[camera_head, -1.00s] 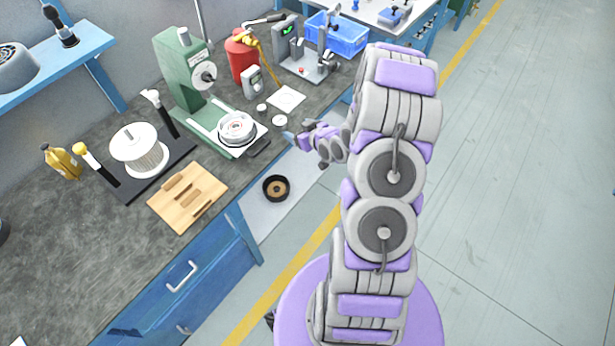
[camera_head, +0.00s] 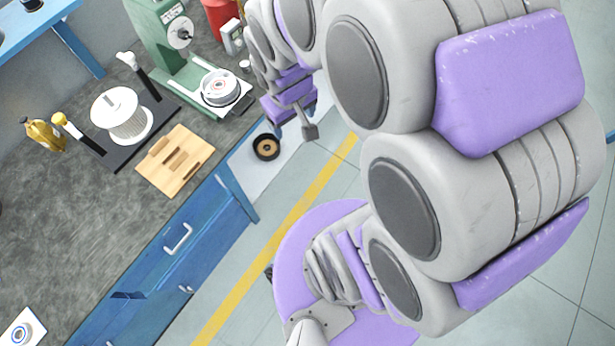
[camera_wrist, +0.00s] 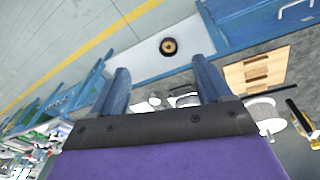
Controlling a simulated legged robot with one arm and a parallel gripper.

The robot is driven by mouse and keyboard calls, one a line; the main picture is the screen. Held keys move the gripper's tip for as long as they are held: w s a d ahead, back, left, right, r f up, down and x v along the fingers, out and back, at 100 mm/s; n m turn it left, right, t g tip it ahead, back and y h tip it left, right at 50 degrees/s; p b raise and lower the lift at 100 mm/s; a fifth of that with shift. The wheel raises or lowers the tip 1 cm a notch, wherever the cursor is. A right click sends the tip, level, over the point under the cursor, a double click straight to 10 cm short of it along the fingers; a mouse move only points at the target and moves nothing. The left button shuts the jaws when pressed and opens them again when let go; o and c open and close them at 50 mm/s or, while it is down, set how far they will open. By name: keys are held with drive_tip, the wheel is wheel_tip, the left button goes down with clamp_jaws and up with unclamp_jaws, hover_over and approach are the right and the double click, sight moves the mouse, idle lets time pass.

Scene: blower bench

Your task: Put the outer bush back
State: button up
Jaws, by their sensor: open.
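My gripper (camera_head: 292,124) is open, with nothing between its fingers in the wrist view (camera_wrist: 162,80). It hangs fingers down in front of the bench, right of the green press (camera_head: 170,40). A black round piece with a tan centre (camera_head: 266,148) lies on a pale low surface (camera_head: 248,175) below the bench top, left of and below my gripper in the head view. It also shows in the wrist view (camera_wrist: 168,46), beyond the fingertips. A silver round part (camera_head: 219,87) sits on the press base. I cannot tell which piece is the outer bush.
A wooden board with slots (camera_head: 190,178) lies near the bench's front edge. A white spool (camera_head: 122,120) stands on a black base behind it, between two upright handles. A red container (camera_head: 220,18) is at the back. The bench's left part (camera_head: 60,215) is mostly clear.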

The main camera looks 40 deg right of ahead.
drive_tip(key=s+a+r+g, duration=0.1)
drive_tip(key=s+a+r, duration=0.1)
drive_tip(key=s, duration=0.6)
drive_tip(key=s+a+r+g+y, duration=0.1)
drive_tip(key=s+a+r+g, duration=0.1)
drive_tip(key=s+a, duration=0.3)
drive_tip(key=shift+s+a+r, duration=0.2)
drive_tip(key=shift+s+r, duration=0.6)
drive_tip(key=shift+s, duration=0.55)
drive_tip(key=shift+a, duration=0.55)
drive_tip(key=shift+d, duration=0.3)
drive_tip(key=shift+a, duration=0.15)
